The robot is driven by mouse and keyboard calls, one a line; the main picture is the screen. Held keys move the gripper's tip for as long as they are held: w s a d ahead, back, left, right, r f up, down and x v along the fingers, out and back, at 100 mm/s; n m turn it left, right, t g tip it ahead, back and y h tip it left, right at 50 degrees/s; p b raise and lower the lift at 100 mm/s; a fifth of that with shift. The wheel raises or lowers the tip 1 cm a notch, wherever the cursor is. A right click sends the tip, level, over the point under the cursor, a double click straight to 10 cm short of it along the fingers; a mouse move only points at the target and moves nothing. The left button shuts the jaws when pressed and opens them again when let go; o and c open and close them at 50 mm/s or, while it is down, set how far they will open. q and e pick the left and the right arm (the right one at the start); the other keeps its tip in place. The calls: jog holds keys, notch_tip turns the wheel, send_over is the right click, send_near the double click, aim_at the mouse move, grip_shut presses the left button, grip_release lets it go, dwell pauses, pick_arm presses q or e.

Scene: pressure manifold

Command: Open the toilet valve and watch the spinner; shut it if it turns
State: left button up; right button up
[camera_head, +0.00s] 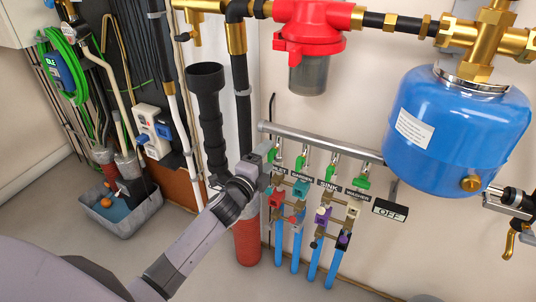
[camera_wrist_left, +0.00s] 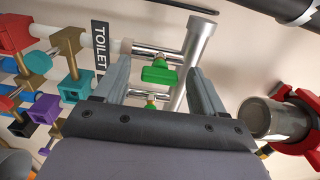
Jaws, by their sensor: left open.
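The toilet valve's green handle (camera_head: 272,155) is at the left end of the row under the grey manifold pipe, partly covered by my left gripper (camera_head: 263,158). In the left wrist view the green handle (camera_wrist_left: 158,73) lies between the open fingers of my left gripper (camera_wrist_left: 158,62), beside the TOILET label (camera_wrist_left: 101,47). Contact cannot be told. A red housing (camera_head: 277,200) is on the line below; it also shows in the wrist view (camera_wrist_left: 15,32). I cannot make out a spinner in it. My right gripper is not in view.
Green handles for GARDEN (camera_head: 301,166), SINK (camera_head: 332,172) and the last line (camera_head: 362,182) sit close to the right. A blue tank (camera_head: 455,130) and red filter (camera_head: 308,35) hang above. A dark vertical pipe (camera_head: 208,110) stands left of the manifold.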

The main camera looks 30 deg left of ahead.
pick_arm(q)
jog(key=s, duration=0.5)
jog(key=shift+s+p, duration=0.1)
jog(key=shift+p, duration=0.25)
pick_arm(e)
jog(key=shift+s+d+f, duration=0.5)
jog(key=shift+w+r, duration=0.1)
